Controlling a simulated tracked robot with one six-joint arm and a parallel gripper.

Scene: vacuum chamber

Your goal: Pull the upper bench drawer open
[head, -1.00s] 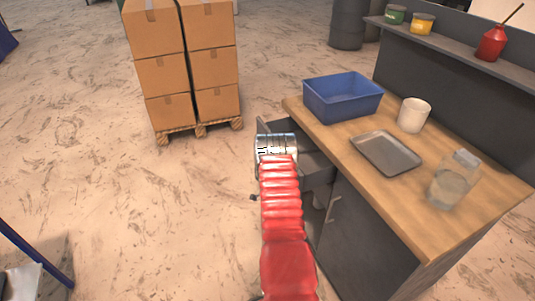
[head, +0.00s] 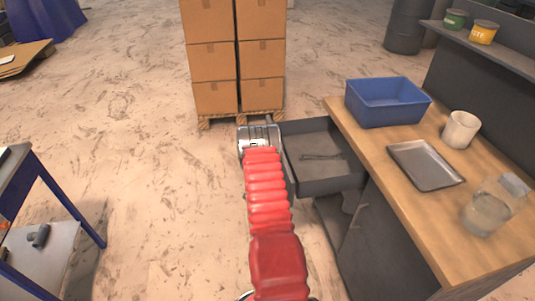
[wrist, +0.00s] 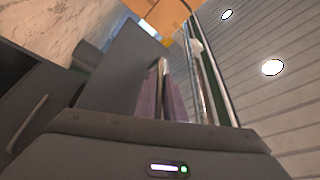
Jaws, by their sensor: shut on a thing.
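The upper bench drawer (head: 325,182) is a dark grey box pulled well out of the left side of the bench, with its inside showing. A thin dark tool lies on its floor. My gripper (wrist: 163,92) is at the drawer's outer front, shut on the drawer handle (wrist: 162,64). In the head view my red arm and silver wrist hide the fingers, the handle and part of the front. In the wrist view the two fingers stand against the grey drawer front (wrist: 118,68).
The wooden benchtop (head: 400,205) holds a blue bin (head: 388,108), a white mug (head: 460,130), a metal tray (head: 425,165) and a clear jar (head: 488,212). Stacked cartons (head: 235,60) on a pallet stand beyond the drawer. A blue-legged table (head: 65,190) is at left. Floor between is clear.

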